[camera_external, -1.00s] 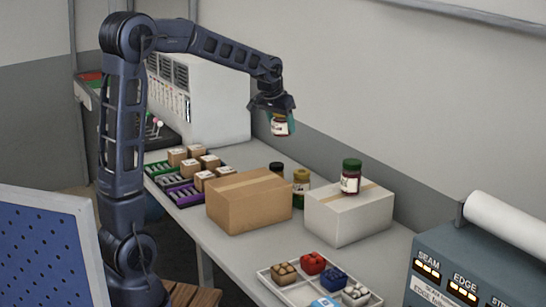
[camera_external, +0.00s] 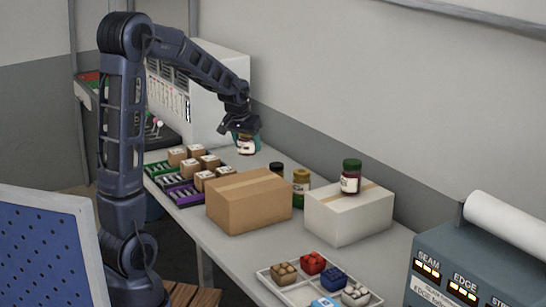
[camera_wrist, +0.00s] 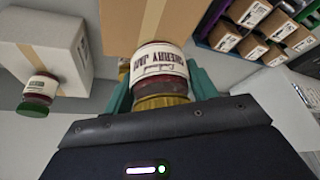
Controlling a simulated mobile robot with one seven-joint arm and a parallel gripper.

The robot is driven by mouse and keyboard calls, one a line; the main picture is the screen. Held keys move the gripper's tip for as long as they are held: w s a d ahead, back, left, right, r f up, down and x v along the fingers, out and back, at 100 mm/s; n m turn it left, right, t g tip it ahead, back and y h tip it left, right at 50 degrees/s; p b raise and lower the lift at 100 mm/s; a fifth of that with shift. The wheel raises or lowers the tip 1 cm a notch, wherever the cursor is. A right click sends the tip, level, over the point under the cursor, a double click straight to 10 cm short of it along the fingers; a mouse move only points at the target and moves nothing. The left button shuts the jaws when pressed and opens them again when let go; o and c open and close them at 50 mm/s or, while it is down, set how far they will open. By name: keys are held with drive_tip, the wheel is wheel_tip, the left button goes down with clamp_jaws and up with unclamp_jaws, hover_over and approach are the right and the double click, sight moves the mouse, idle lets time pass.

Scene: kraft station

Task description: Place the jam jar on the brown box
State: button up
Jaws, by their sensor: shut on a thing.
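My gripper (camera_external: 243,134) is shut on a jam jar (camera_external: 246,146) and holds it in the air over the far part of the table, behind the brown box. In the wrist view, the jam jar (camera_wrist: 160,68) has a yellow lid, dark red contents and a white label reading cherry jam, between the teal fingers (camera_wrist: 161,92). The closed brown box (camera_external: 247,205) stands on the table, its top bare. In the wrist view, the brown box (camera_wrist: 120,25) is beyond the jar.
A white box (camera_external: 345,220) carries a green-lidded jar (camera_external: 351,177). A dark-lidded jar (camera_external: 276,169) and a gold-lidded jar (camera_external: 301,182) stand behind the boxes. Small cartons (camera_external: 205,163) sit on coloured racks at left. A white tray (camera_external: 290,295) of small blocks is in front.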

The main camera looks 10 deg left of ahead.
wheel_tip(320, 180, down, 10)
drive_tip(key=shift+r, duration=0.1)
idle(0.4)
drive_tip(key=o, duration=1.2)
drive_tip(key=shift+f, duration=0.2)
drive_tip(key=shift+o, duration=0.2)
drive_tip(key=shift+r, duration=0.15)
